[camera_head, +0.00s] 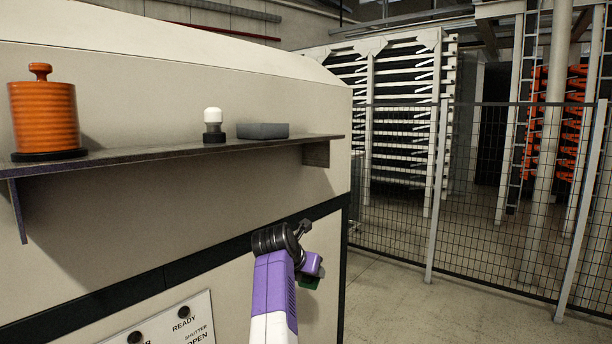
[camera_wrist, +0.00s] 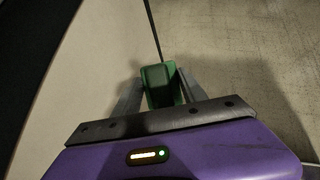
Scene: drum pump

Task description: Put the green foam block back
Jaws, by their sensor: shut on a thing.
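The green foam block (camera_wrist: 157,84) is between the two fingers of my gripper (camera_wrist: 158,92) in the wrist view. My gripper is shut on it. In the head view only a small dark green part of the block (camera_head: 309,282) shows below my purple wrist, and the fingers are mostly hidden there. The block is held in the air, below the level of the shelf (camera_head: 180,152) and in front of the machine's right corner.
The shelf on the beige machine (camera_head: 200,75) carries an orange ribbed jar (camera_head: 44,115), a small white-topped black item (camera_head: 213,125) and a grey tray (camera_head: 262,131). A label panel (camera_head: 170,325) is at lower left. A mesh fence (camera_head: 480,200) stands right, with open floor before it.

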